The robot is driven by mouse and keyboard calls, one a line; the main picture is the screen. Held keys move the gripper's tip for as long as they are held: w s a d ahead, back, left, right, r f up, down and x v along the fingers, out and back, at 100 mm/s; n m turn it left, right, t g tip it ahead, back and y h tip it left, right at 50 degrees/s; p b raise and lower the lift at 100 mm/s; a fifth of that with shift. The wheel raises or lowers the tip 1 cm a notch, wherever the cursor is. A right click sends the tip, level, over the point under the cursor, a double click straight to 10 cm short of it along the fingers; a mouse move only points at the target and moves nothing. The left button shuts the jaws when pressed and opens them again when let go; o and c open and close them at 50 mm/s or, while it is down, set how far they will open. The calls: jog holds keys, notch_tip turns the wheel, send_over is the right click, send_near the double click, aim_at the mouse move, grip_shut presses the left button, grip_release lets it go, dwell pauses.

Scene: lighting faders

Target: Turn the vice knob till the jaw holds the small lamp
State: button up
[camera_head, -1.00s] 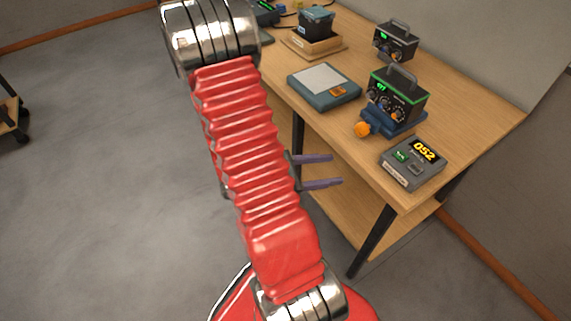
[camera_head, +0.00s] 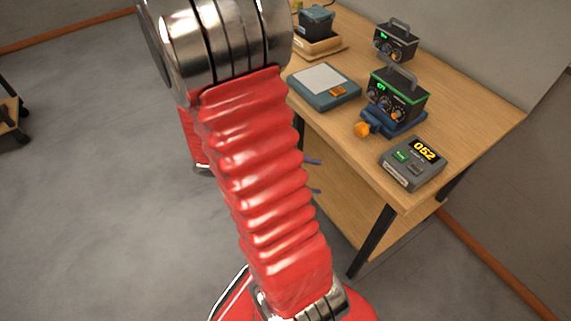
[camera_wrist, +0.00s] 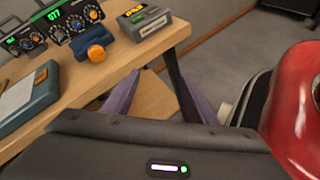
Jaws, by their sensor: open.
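The blue vice (camera_head: 402,122) stands near the edge of the wooden table, with its orange knob (camera_head: 362,129) facing the table's near side. Both also show in the wrist view, the vice (camera_wrist: 84,41) at upper left and the knob (camera_wrist: 96,53) in front of it. A black box with dials, a green display and a carry handle (camera_head: 398,98) stands at the vice. I cannot make out a separate small lamp, and the jaw is unclear. My gripper (camera_wrist: 160,98) is open and empty, apart from the knob. In the head view my arm mostly hides it.
A grey unit reading 052 (camera_head: 413,163) sits by the table's near corner. A teal flat device (camera_head: 325,87) lies left of the vice. A second black box (camera_head: 396,43) stands farther back.

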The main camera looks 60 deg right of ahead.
jog(key=w+a+r+m+t, duration=0.1)
jog(key=w+a+r+t, duration=0.2)
jog(key=w+a+r, duration=0.1)
jog(key=shift+w+r+m, duration=0.3)
jog(key=shift+r, duration=0.4)
jog(key=shift+s+y, duration=0.1)
jog(key=shift+y, duration=0.2)
jog(key=s+d+f+n+g+h, duration=0.3)
jog(key=s+d+f+n+g, duration=0.2)
jog(key=s+d+f, duration=0.4)
jog(key=w+d+n+t+h, duration=0.4)
jog(key=w+d+n+h, duration=0.1)
jog(key=w+d+n, duration=0.1)
jog(key=shift+w+d+r+n+h, duration=0.3)
jog(key=shift+d+r+n+h, duration=0.1)
jog(key=shift+d+n, duration=0.55)
